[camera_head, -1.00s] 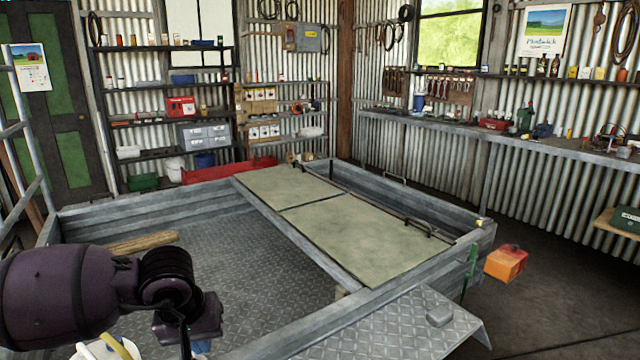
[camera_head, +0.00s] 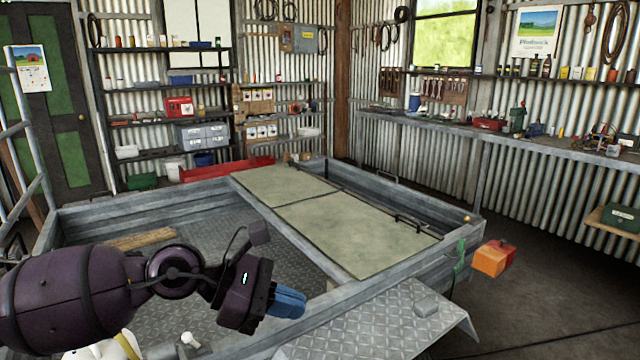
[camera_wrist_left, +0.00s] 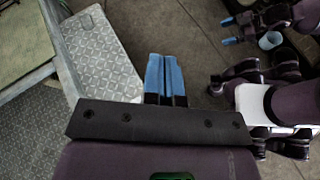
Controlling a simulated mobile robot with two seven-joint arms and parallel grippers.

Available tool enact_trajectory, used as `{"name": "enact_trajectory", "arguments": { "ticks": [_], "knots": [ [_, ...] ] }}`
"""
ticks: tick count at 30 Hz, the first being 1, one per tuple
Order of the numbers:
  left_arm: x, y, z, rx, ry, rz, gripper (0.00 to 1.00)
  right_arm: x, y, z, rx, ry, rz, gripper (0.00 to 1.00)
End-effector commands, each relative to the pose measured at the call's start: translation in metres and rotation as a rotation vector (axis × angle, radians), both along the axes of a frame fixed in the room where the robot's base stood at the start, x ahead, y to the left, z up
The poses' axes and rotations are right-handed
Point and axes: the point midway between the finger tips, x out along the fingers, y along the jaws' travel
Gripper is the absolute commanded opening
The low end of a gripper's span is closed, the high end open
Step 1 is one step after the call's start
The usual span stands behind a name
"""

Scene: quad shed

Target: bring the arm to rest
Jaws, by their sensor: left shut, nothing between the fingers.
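My left gripper (camera_head: 290,303) is at the lower left of the head view, at the end of my dark purple arm. Its blue fingers are shut together with nothing between them. In the left wrist view the same fingers (camera_wrist_left: 165,75) lie side by side, with concrete floor beyond their tips. Blue-tipped dark parts also show at the right of the wrist view, near white and purple parts of my body.
A metal trailer (camera_head: 130,205) with a chequer-plate mudguard (camera_head: 370,325) is close to the left gripper. Two greenish panels (camera_head: 350,230) cover part of it. A workbench (camera_head: 560,150) and shelves (camera_head: 165,85) line the walls.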

Motion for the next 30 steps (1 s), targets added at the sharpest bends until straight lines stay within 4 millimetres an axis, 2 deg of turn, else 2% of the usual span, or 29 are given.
{"name": "enact_trajectory", "arguments": {
  "ticks": [1,3,6,9,13,17,21,25,29,30],
  "knots": [
    [-0.003,-0.011,0.011,-0.129,0.136,0.055,0.00,-0.001,-0.001,-0.001,-0.002,0.002,0.000,0.73],
    [-0.003,-0.019,0.027,-0.308,0.338,0.135,0.00,-0.002,-0.002,-0.002,-0.005,0.005,0.002,0.73],
    [0.002,-0.022,0.042,-0.556,0.648,0.244,0.00,-0.004,-0.004,-0.002,-0.010,0.008,0.004,0.73],
    [0.012,-0.013,0.047,-0.777,0.946,0.344,0.00,-0.004,-0.006,-0.001,-0.014,0.006,0.007,0.73],
    [0.026,0.007,0.037,-1.025,1.292,0.457,0.00,-0.004,-0.006,0.002,-0.015,0.001,0.007,0.73],
    [0.036,0.033,0.012,-1.252,1.602,0.563,0.00,-0.002,-0.006,0.005,-0.014,-0.004,0.006,0.73],
    [0.038,0.063,-0.027,-1.477,1.893,0.667,0.00,-0.002,-0.005,0.008,-0.011,-0.008,0.002,0.73],
    [0.030,0.092,-0.070,-1.674,2.120,0.759,0.00,-0.002,-0.004,0.009,-0.005,-0.010,-0.003,0.73],
    [0.013,0.119,-0.116,-1.861,2.301,0.845,0.00,-0.002,-0.003,0.010,-0.001,-0.010,-0.008,0.73],
    [0.005,0.127,-0.130,1.903,-2.330,-0.864,0.00,-0.002,-0.003,0.011,0.000,-0.010,-0.009,0.73]
  ]
}}
